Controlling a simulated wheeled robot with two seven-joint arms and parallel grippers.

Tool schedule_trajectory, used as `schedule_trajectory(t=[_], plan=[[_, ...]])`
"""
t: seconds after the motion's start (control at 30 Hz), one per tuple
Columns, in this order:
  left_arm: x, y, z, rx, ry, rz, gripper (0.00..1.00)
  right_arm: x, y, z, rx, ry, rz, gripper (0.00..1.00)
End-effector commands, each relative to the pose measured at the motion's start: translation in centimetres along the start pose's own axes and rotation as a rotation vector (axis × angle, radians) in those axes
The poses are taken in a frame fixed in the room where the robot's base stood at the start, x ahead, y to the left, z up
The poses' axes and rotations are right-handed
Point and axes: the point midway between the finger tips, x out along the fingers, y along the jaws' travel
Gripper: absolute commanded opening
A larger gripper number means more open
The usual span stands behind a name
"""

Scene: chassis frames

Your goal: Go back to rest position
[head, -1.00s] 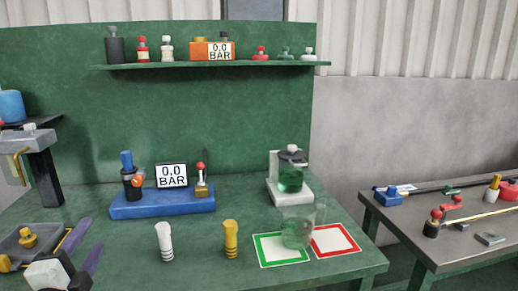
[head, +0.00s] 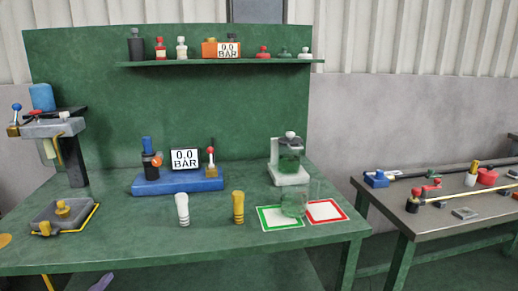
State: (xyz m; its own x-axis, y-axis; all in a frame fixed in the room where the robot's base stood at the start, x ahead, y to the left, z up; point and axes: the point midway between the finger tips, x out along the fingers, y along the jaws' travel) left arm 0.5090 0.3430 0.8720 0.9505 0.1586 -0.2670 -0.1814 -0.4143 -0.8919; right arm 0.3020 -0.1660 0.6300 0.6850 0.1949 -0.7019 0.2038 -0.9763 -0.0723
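A purple fingertip that looks like part of my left gripper (head: 102,283) shows at the bottom edge, left of centre, below the green workbench's (head: 130,250) front edge. The rest of that gripper is cut off, so its opening and anything in it are hidden. My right gripper is not in view. A clear glass beaker (head: 294,203) stands on the bench at the inner edges of the green-framed card (head: 268,222) and the red-framed card (head: 335,214).
The bench holds a grey-white stand with a green vessel (head: 289,158), a blue gauge base (head: 180,184), a white peg (head: 182,209), a yellow peg (head: 238,207), a grey fixture (head: 62,217) and a press (head: 60,128). A second table (head: 425,224) stands right, with a gap between.

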Motion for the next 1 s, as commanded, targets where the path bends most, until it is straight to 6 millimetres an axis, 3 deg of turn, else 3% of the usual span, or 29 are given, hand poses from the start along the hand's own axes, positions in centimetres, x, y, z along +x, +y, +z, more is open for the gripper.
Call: schedule_trajectory(t=[0.17, 0.23, 0.4, 0.5, 0.6, 0.7, 1.0], plan=[[-1.9, 8.7, 0.8, -0.190, -0.023, 0.174, 0.45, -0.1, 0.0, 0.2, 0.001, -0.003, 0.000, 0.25], [-3.4, 13.1, 1.0, -0.300, -0.043, 0.261, 0.45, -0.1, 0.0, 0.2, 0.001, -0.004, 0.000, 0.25], [-9.2, 24.1, 0.4, -0.632, -0.122, 0.470, 0.45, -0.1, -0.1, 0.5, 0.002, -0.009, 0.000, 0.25], [-12.5, 28.6, -0.3, -0.803, -0.176, 0.550, 0.45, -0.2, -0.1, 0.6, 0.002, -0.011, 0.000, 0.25], [-14.9, 31.4, -1.0, -0.929, -0.219, 0.596, 0.45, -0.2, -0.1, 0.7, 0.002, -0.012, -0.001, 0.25], [-16.2, 32.7, -1.4, -0.998, -0.244, 0.617, 0.45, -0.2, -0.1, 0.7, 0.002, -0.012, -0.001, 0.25], [-16.6, 33.1, -1.5, -1.017, -0.251, 0.623, 0.45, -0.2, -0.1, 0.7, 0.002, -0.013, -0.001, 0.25]])
